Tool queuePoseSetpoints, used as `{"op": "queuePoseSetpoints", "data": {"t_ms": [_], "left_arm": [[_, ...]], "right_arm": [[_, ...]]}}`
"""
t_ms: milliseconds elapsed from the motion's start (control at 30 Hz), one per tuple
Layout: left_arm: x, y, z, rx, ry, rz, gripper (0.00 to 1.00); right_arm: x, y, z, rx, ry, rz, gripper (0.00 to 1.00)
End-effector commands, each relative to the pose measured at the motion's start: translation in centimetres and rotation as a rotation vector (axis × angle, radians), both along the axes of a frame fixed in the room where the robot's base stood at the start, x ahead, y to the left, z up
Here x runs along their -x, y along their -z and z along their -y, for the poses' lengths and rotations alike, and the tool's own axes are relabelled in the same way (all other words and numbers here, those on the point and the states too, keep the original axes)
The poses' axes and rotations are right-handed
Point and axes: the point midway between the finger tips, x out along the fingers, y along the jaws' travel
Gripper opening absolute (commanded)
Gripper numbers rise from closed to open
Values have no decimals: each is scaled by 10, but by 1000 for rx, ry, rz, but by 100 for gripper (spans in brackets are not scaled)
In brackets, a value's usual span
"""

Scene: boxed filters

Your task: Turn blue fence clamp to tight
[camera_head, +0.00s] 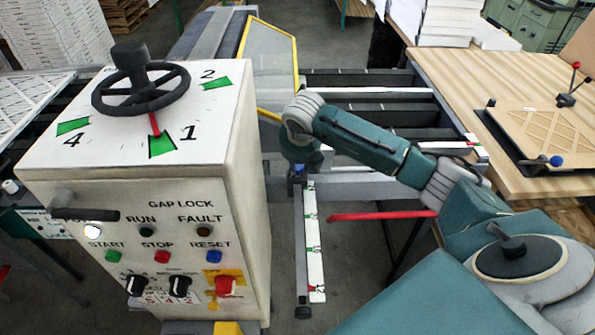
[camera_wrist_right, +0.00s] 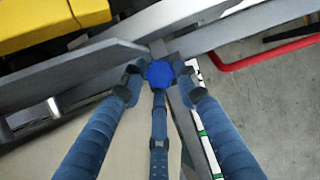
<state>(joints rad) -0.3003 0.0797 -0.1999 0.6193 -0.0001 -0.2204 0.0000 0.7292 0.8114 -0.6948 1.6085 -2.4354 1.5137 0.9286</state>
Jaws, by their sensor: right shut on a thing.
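The blue fence clamp (camera_wrist_right: 159,74) is a small blue knob at the centre of the right wrist view, beside grey metal rails. My right gripper (camera_wrist_right: 162,85) is shut on it, with blue-grey fingers around its rim. In the head view a bit of blue, likely the clamp (camera_head: 297,171), shows below the end of my right arm, at the top of a white scale strip (camera_head: 314,240). The arm hides most of the clamp and the right gripper there. My left gripper is not in view.
A white control cabinet (camera_head: 110,205) with a handwheel (camera_head: 141,88) stands at the left, close to my arm. A red bar (camera_head: 383,215) lies under my forearm. A wooden table (camera_head: 470,95) with a fixture (camera_head: 545,137) is at the right.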

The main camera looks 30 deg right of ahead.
Motion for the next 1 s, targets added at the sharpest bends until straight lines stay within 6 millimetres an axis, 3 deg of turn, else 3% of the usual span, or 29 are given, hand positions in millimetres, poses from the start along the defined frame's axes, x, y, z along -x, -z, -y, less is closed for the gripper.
{"op": "queuePoseSetpoints", "data": {"t_ms": [33,400,1000], "left_arm": [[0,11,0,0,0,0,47],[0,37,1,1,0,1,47],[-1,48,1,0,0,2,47]], "right_arm": [[5,12,-3,0,43,-22,4],[3,12,-7,-2,335,-26,4],[2,9,-8,0,499,-28,4]]}}
